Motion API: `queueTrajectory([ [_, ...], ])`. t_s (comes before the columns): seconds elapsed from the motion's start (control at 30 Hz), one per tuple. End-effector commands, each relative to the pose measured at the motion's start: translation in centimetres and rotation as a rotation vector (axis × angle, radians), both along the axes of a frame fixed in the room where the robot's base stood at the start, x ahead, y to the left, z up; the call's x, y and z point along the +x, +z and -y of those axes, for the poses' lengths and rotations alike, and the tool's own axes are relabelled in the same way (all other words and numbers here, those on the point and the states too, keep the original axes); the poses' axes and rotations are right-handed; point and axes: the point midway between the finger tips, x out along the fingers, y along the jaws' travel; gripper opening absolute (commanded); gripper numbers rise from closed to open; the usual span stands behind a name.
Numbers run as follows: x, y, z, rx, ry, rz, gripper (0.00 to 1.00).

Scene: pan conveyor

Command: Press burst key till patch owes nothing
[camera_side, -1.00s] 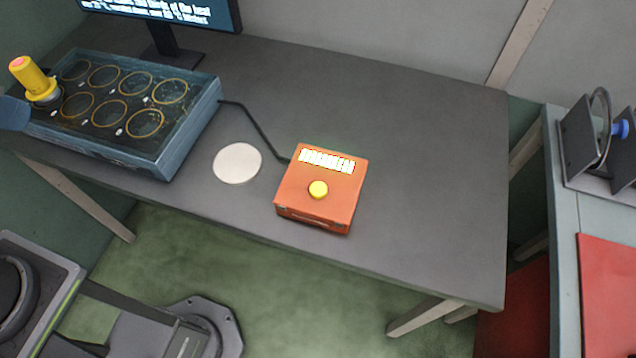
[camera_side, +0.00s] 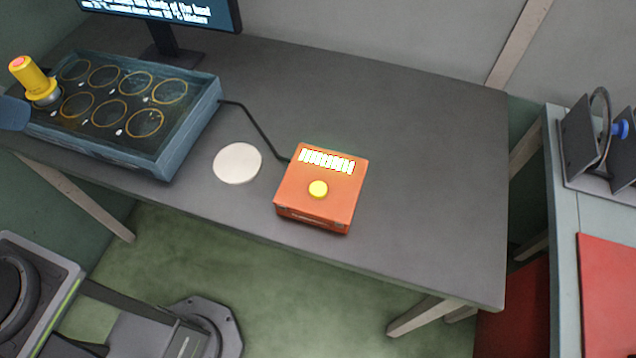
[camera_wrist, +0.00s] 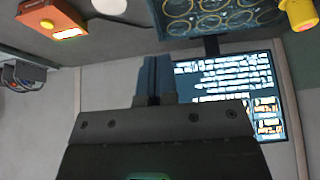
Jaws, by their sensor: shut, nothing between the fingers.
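An orange box (camera_side: 330,207) with a round yellow key (camera_side: 318,189) and a lit striped display (camera_side: 327,161) sits on the grey table. It also shows at the upper left of the wrist view (camera_wrist: 60,14). A blue-grey tray (camera_side: 190,130) with several ringed round patches lies at the table's left. A yellow cylinder with a pink top (camera_side: 33,78) stands at the tray's left end. My gripper (camera_wrist: 154,62) shows in the wrist view, its fingers together and empty, apart from the box. In the side view only a blue-grey part appears at the left edge.
A white disc (camera_side: 237,163) lies between tray and box. A black cable (camera_side: 262,130) joins them. A monitor (camera_side: 175,12) with text stands behind the tray; its text is unreadable. Another bench (camera_side: 562,235) stands at right.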

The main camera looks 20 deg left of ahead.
Motion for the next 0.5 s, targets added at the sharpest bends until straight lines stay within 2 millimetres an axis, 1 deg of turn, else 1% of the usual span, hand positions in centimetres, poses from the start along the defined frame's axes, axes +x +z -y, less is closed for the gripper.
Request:
queueTrajectory([
  [0.07,0.3,0.1,0.4,-0.019,0.002,0.004,0.00],
  [0.13,1.1,0.4,1.3,-0.064,0.011,0.013,0.00],
  [0.17,1.5,0.5,1.9,-0.092,0.017,0.018,0.00],
  [0.23,2.8,0.9,3.7,-0.181,0.041,0.030,0.00],
  [0.27,3.5,1.2,4.6,-0.228,0.055,0.035,0.00],
  [0.37,6.1,2.0,8.4,-0.410,0.130,0.037,0.00],
  [0.4,7.1,2.3,10.0,-0.488,0.170,0.033,0.00],
  [0.47,8.6,2.5,12.4,-0.602,0.238,0.019,0.00],
  [0.5,9.5,2.6,14.1,-0.675,0.288,0.005,0.00],
])
